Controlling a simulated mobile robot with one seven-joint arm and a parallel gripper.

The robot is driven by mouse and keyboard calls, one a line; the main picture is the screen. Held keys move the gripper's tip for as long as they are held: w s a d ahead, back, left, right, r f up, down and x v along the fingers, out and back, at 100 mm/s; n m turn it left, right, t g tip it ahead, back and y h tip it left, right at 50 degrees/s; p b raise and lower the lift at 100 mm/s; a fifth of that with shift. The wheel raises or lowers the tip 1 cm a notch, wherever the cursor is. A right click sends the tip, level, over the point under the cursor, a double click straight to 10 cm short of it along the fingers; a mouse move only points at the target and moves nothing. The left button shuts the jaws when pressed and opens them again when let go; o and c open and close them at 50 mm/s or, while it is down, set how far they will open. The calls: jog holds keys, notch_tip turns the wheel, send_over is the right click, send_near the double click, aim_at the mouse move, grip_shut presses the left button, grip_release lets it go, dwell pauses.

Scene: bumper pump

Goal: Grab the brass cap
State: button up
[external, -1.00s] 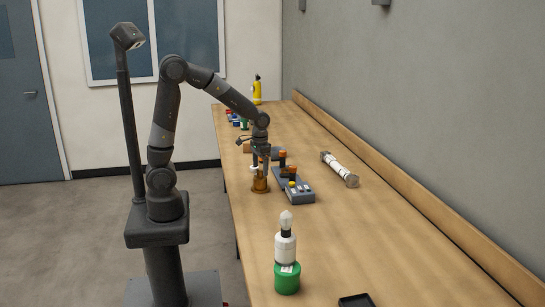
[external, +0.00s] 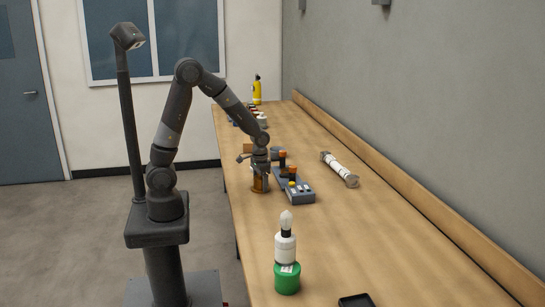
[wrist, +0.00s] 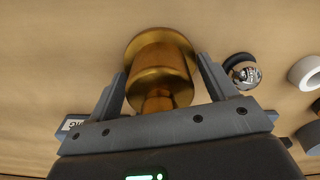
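The brass cap (wrist: 160,62) is a golden, round, stepped piece with a wide flange and a narrower neck. It stands on the wooden table near its left edge, and shows in the external view (external: 260,186) right below my gripper (external: 260,174). In the wrist view my gripper (wrist: 161,66) is open, with one finger on each side of the cap. Gaps show between the fingers and the cap's narrower part. Whether a fingertip touches the wide flange I cannot tell.
A grey control box (external: 301,195) with orange-topped posts stands just right of the cap. A white cylinder (external: 340,168) lies farther right. A green-and-white bottle (external: 286,275) stands nearer the camera, beside a black tray (external: 356,301). A chrome ball (wrist: 246,75) and a white ring (wrist: 304,73) lie to the right.

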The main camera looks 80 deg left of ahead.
jog(key=c, duration=0.8)
